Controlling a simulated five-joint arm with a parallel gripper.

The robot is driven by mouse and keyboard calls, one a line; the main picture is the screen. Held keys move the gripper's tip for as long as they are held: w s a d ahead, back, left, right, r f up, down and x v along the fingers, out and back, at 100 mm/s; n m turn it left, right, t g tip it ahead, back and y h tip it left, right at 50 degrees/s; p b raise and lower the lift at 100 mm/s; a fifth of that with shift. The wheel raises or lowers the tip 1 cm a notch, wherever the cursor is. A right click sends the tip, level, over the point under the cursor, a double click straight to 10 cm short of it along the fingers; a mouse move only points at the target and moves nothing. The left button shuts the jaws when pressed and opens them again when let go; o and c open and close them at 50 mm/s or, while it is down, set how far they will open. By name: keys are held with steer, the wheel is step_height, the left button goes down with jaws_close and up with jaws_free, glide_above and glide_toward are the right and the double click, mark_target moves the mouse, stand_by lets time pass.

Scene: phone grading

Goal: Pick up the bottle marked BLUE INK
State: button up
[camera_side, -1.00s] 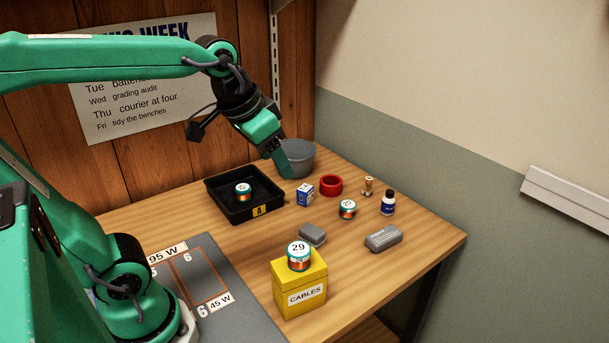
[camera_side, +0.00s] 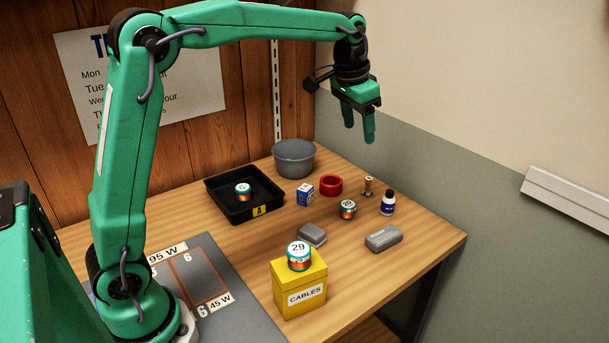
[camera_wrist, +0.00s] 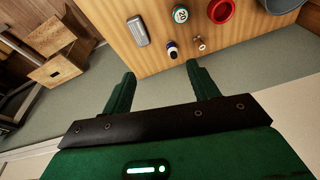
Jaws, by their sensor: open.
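A small bottle (camera_side: 388,203) with a black cap, white shoulder and dark blue label stands upright near the right edge of the table. Its label is too small to read. In the wrist view the bottle (camera_wrist: 172,50) shows from above near the table's edge, beyond and between my fingertips. My gripper (camera_side: 359,125) is open and empty, fingers pointing down, well above the table. In the wrist view my gripper's two fingers (camera_wrist: 160,78) are apart with nothing between them.
A black tray (camera_side: 283,198), grey bowl (camera_side: 294,160) and yellow CABLES box (camera_side: 301,296) stand farther left. The wall lies close on the right.

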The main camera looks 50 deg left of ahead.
steer(key=w+f+g, duration=0.1)
steer(key=w+f, duration=0.8)
steer(key=w, duration=0.2)
steer(key=m+g, duration=0.2)
glide_toward(390, 190)
steer(key=f, duration=0.5)
steer(key=shift+s+f, duration=0.25)
steer(key=shift+s, duration=0.1)
steer(key=shift+w+f, duration=0.1)
steer(key=shift+f, duration=0.2)
steer(key=shift+f, duration=0.1)
steer(key=shift+f, duration=1.2)
steer(key=shift+f, duration=0.1)
steer(key=shift+d+f, duration=0.2)
steer(key=shift+f, duration=2.3)
steer(key=shift+c, duration=0.4)
